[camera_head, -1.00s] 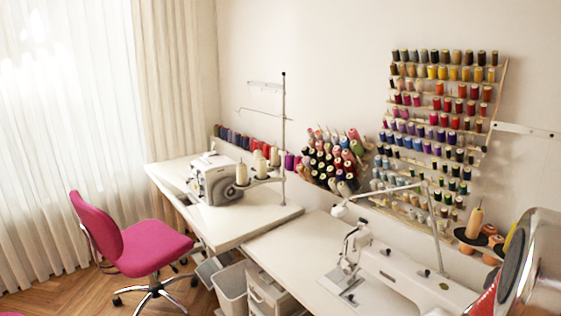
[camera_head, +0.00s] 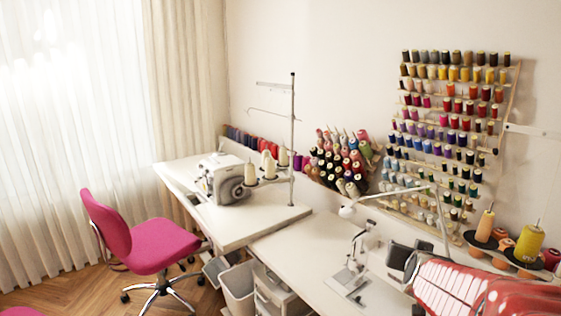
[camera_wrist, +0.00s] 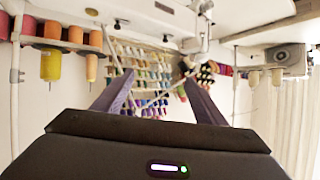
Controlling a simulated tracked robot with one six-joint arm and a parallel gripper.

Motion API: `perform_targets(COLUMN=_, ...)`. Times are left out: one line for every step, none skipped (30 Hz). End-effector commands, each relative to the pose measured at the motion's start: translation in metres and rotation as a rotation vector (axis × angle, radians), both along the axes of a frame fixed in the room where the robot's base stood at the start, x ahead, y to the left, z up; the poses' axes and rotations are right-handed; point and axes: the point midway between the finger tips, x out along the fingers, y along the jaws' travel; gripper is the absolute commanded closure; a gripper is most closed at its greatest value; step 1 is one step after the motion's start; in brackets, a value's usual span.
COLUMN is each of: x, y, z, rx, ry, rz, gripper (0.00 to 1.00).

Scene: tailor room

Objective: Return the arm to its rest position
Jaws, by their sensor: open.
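My arm (camera_head: 465,290), red with a white ribbed part, reaches in from the lower right of the head view, in front of the near sewing machine. Thread spools show in the distance beyond the fingers.
The near table (camera_head: 285,250) carries a sewing machine (camera_head: 352,262). A second machine (camera_head: 222,180) stands on the far table (camera_head: 260,220). A spool rack (camera_head: 450,125) hangs on the wall; a yellow cone (camera_head: 529,243) is at right. A pink chair (camera_head: 155,245) stands left.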

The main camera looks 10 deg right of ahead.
Motion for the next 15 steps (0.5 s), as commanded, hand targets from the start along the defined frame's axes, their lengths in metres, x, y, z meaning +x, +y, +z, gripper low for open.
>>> perform_targets(x=-0.001, y=0.024, z=0.003, rx=0.014, ry=0.019, rz=0.048, gripper=0.35)
perform_targets(x=-0.002, y=0.037, z=0.003, rx=0.023, ry=0.036, rz=0.075, gripper=0.35)
perform_targets(x=-0.005, y=0.054, z=0.003, rx=0.036, ry=0.057, rz=0.11, gripper=0.35)
perform_targets(x=-0.007, y=0.067, z=0.003, rx=0.045, ry=0.074, rz=0.137, gripper=0.35)
perform_targets(x=-0.011, y=0.079, z=0.002, rx=0.052, ry=0.093, rz=0.158, gripper=0.35)
perform_targets(x=-0.016, y=0.095, z=0.002, rx=0.061, ry=0.118, rz=0.189, gripper=0.35)
perform_targets(x=-0.02, y=0.107, z=0.002, rx=0.068, ry=0.137, rz=0.214, gripper=0.35)
perform_targets(x=-0.025, y=0.118, z=0.001, rx=0.073, ry=0.156, rz=0.237, gripper=0.35)
perform_targets(x=-0.032, y=0.133, z=0.0, rx=0.081, ry=0.182, rz=0.269, gripper=0.35)
perform_targets(x=-0.037, y=0.144, z=-0.001, rx=0.086, ry=0.203, rz=0.291, gripper=0.35)
perform_targets(x=-0.043, y=0.154, z=-0.002, rx=0.09, ry=0.223, rz=0.313, gripper=0.35)
perform_targets(x=-0.052, y=0.168, z=-0.003, rx=0.096, ry=0.248, rz=0.341, gripper=0.35)
perform_targets(x=-0.059, y=0.177, z=-0.004, rx=0.099, ry=0.269, rz=0.361, gripper=0.35)
perform_targets(x=-0.066, y=0.186, z=-0.005, rx=0.102, ry=0.29, rz=0.381, gripper=0.35)
perform_targets(x=-0.076, y=0.198, z=-0.006, rx=0.105, ry=0.319, rz=0.407, gripper=0.35)
